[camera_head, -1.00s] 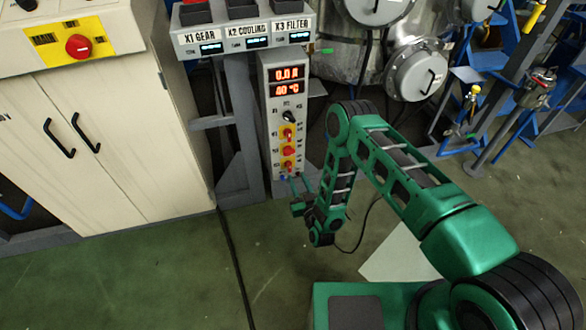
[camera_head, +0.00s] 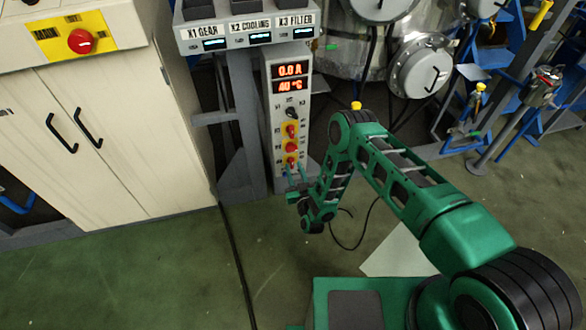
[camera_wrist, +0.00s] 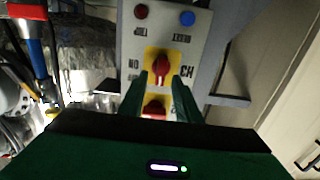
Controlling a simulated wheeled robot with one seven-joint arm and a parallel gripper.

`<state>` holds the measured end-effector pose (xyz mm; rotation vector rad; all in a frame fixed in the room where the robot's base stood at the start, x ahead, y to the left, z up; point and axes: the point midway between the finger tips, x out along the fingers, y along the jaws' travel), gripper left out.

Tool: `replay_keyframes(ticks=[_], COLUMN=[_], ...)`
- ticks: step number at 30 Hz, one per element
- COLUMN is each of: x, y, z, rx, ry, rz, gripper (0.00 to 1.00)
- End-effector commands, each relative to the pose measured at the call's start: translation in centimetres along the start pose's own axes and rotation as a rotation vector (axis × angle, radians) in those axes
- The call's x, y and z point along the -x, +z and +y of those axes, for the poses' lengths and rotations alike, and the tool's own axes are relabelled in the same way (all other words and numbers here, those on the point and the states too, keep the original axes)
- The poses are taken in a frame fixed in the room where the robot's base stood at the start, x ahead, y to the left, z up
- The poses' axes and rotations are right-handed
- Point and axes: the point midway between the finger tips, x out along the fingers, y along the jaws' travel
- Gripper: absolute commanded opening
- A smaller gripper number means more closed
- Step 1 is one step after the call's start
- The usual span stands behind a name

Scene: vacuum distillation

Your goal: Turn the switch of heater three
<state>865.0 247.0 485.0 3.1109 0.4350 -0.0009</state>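The narrow grey control panel (camera_head: 275,130) stands upright, its red displays reading 0.0 A and 40 °C. Below a black knob (camera_head: 292,113) are red rotary switches on yellow plates. The lowest red switch (camera_head: 291,161) also shows in the upside-down wrist view (camera_wrist: 160,69). Another red switch (camera_wrist: 154,107) shows there between my fingers, partly hidden. My gripper (camera_head: 296,176) is in front of the panel's lower part. In the wrist view my gripper (camera_wrist: 160,84) is open, its fingertips near the two sides of the lowest switch. I cannot tell whether they touch it.
A beige cabinet (camera_head: 120,140) stands at left, a labelled box (camera_head: 245,35) above the panel. Metal vessels (camera_head: 420,65) are at right.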

Motion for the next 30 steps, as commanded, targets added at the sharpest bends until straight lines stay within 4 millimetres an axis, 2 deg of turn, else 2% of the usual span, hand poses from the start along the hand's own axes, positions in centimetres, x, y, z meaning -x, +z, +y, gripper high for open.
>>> replay_keyframes(ticks=[5,13,14,17,18,30], x=[-1.07,-1.2,-1.2,-1.19,-1.19,-1.16], y=[-0.04,-0.03,-0.03,-0.03,-0.03,-0.01], z=[0.01,-0.01,-0.01,0.0,-0.01,0.05], rx=[0.0,0.0,0.0,0.0,0.0,-0.047], ry=[0.0,-0.001,0.0,0.0,-0.001,0.0], rz=[0.001,0.0,0.0,0.0,0.0,-0.001], gripper=[0.3,0.3,0.28,0.04,0.0,0.0])
